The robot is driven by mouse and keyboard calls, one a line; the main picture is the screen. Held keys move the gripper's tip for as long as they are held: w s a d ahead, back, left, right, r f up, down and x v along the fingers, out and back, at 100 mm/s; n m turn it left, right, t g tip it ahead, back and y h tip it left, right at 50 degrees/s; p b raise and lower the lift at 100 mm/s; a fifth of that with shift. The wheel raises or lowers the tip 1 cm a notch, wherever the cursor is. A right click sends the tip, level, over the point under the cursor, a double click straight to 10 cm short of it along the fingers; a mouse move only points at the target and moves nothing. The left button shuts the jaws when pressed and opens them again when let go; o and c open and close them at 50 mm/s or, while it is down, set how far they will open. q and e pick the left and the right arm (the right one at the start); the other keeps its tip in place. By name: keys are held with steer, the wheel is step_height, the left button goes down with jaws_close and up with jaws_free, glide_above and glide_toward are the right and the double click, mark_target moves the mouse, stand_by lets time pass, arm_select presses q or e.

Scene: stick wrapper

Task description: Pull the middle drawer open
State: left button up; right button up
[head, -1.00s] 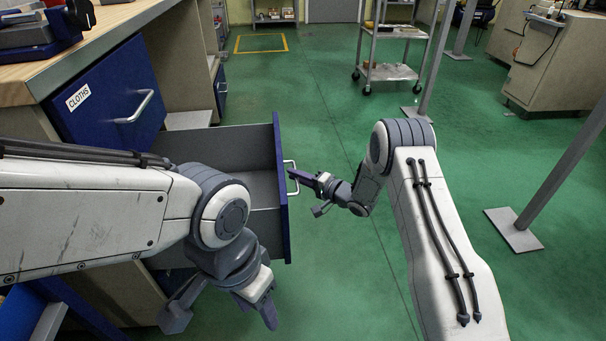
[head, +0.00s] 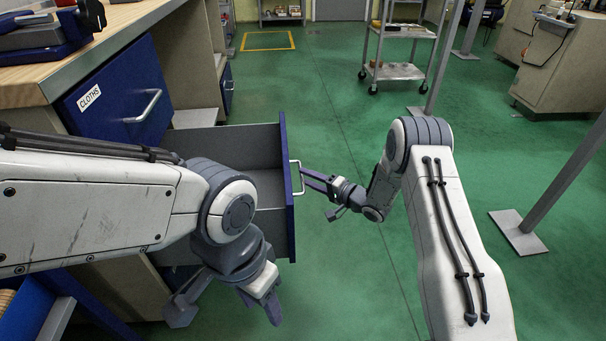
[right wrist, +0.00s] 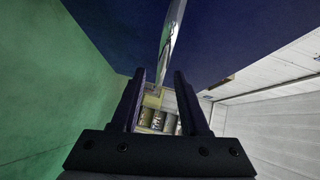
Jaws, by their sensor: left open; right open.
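The middle drawer (head: 289,190) is pulled well out of the cabinet under the bench, with its grey inside showing and a blue front. Its silver handle (head: 298,177) faces right. My right gripper (head: 304,176) is open at the handle; in the right wrist view the handle (right wrist: 171,45) runs just beyond the fingertips (right wrist: 158,75), and the jaws are empty between them. My left gripper (head: 225,310) is open, pointing down in front of the drawer's near side. My left arm hides the drawer's near left part.
The top drawer labelled CLOTHS (head: 120,105) is shut. A metal cart (head: 400,72) stands at the back. The green floor right of the drawer is clear up to a post with a base plate (head: 517,232).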

steer(key=p+v, duration=0.2)
steer(key=v, duration=0.5)
steer(key=shift+s+d, duration=0.3)
